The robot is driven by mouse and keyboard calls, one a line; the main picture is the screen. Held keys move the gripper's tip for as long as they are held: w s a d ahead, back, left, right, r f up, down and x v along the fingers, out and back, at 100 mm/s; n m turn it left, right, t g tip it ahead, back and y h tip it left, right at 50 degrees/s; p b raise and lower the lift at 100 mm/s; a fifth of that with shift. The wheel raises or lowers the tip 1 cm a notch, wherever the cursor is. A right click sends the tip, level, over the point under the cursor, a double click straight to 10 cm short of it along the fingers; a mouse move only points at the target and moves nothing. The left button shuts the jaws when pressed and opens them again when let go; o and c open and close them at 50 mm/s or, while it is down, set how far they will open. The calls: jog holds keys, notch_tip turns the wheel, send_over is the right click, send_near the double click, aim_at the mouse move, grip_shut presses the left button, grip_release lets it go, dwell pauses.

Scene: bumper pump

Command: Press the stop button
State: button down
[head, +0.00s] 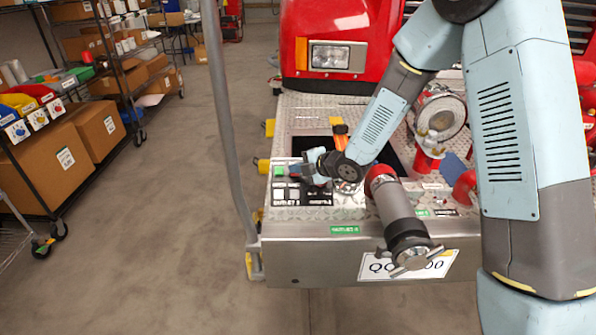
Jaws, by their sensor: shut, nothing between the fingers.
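The control panel (287,196) is on the left part of the red truck's metal bumper. It carries a green button (278,171) and several small pale and dark squares, with a label below reading something like "OUTLET". No button can be clearly read as the stop button; part of the panel is hidden behind my gripper. My gripper (308,172) is at the right side of the panel, over or very close to it, and looks shut and empty. Whether it touches any button cannot be told from this view.
A grey pipe with a capped end (407,239) sticks out just right of the panel. A grey upright pole (224,120) stands left of the bumper (300,262). Shelves with boxes (58,158) line the left. The floor between is clear.

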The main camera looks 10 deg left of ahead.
jog(key=shift+d+f, duration=0.15)
jog(key=shift+s+r, duration=0.2)
jog(key=shift+r, duration=0.2)
jog(key=shift+s+r, duration=0.1)
jog(key=shift+r, duration=0.1)
jog(key=shift+s+d+r, duration=0.1)
jog(key=shift+s+r, duration=0.3)
jog(key=shift+r, duration=0.3)
jog(key=shift+s+d+r, duration=0.1)
jog(key=shift+s+r, duration=0.25)
jog(key=shift+r, duration=0.3)
jog(key=shift+s+d+r, duration=0.1)
jog(key=shift+s+r, duration=0.3)
jog(key=shift+r, duration=0.3)
